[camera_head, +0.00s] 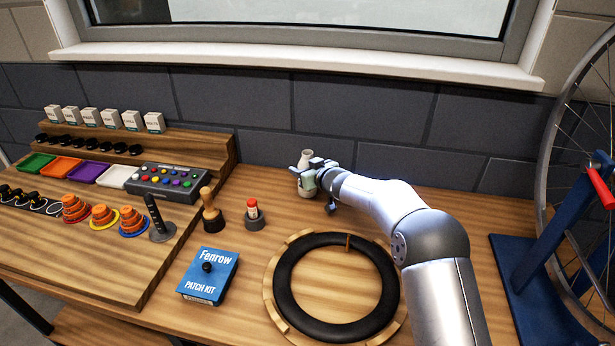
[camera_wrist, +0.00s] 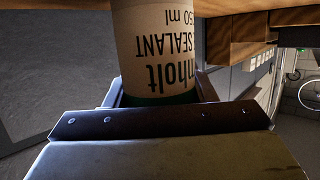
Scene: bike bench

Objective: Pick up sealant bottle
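The sealant bottle (camera_head: 306,156) is a pale bottle at the back of the bench near the wall, and it looks upright. In the wrist view the bottle (camera_wrist: 157,40) shows large, with a tan label reading SEALANT upside down and a dark green band. My gripper (camera_head: 307,178) is at the bottle, with a finger on each side of it. In the wrist view my gripper (camera_wrist: 160,92) shows no gap between its fingers and the bottle, so it looks shut on it. Part of the bottle is hidden by the gripper. I cannot tell whether its base touches the bench.
A round wooden holder with a black tyre (camera_head: 284,285) lies in front of my arm. A blue patch kit box (camera_head: 208,274), a wooden-handled tool (camera_head: 211,212) and a red-capped item (camera_head: 254,214) stand to the left. A blue wheel stand (camera_head: 525,285) is at the right.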

